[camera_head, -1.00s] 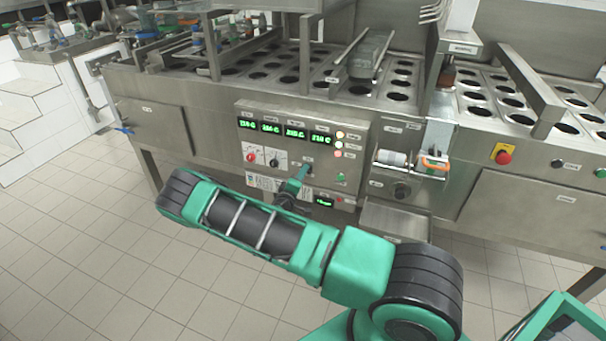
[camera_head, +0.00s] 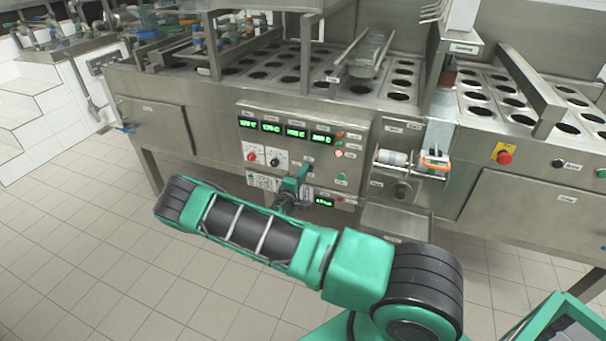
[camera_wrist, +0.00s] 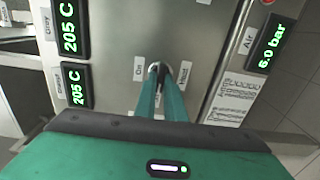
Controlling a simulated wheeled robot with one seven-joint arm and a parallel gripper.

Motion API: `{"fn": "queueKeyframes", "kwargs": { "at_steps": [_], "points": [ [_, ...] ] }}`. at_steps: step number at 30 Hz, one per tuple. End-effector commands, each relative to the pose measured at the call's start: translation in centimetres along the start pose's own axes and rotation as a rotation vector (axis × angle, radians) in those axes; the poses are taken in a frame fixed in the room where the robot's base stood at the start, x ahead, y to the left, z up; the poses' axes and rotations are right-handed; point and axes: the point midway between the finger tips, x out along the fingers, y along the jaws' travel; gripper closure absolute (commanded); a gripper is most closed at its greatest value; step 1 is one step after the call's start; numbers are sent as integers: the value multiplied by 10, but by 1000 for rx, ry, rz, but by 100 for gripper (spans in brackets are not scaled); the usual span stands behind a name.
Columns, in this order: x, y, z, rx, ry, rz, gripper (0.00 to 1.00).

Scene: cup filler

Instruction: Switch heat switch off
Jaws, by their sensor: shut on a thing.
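The control panel (camera_head: 255,145) is on the front of the steel machine, with green temperature displays along its top. My gripper (camera_head: 302,172) reaches the panel's lower middle in the head view, and the switch there is hidden behind it. In the wrist view, my gripper's (camera_wrist: 163,75) two green fingers are shut on the small dark heat switch (camera_wrist: 165,70). A label reading "On" is to its left and one that looks like "Heat" to its right. The fingers hide most of the switch, so I cannot tell its position.
A red knob (camera_head: 251,156) and a black-and-white dial (camera_head: 273,158) sit left of my gripper on the panel. Indicator lamps (camera_head: 340,145) are up and right of it. A film roll holder (camera_head: 393,158) sticks out farther right. The tiled floor in front is clear.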

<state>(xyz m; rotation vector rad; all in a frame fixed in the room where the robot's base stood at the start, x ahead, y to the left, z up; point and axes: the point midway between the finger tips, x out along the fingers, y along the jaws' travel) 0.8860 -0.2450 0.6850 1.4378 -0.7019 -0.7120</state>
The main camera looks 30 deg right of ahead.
Motion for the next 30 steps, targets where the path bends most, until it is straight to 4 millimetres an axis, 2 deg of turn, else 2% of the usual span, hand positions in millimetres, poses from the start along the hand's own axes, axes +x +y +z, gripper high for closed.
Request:
{"fn": "queueKeyframes", "kwargs": {
  "at_steps": [3,4,6,15,19,23,30],
  "points": [
    [-3,-4,-5,3,11,-9,100],
    [-3,-4,-5,3,11,-9,88],
    [-3,-4,-5,3,10,-8,72],
    [-2,-2,-1,1,3,-4,72],
    [-10,-1,-2,0,5,-3,72],
    [-29,-2,-2,-1,5,-5,72],
    [-74,-2,-4,-1,7,-6,72]
  ]
}}
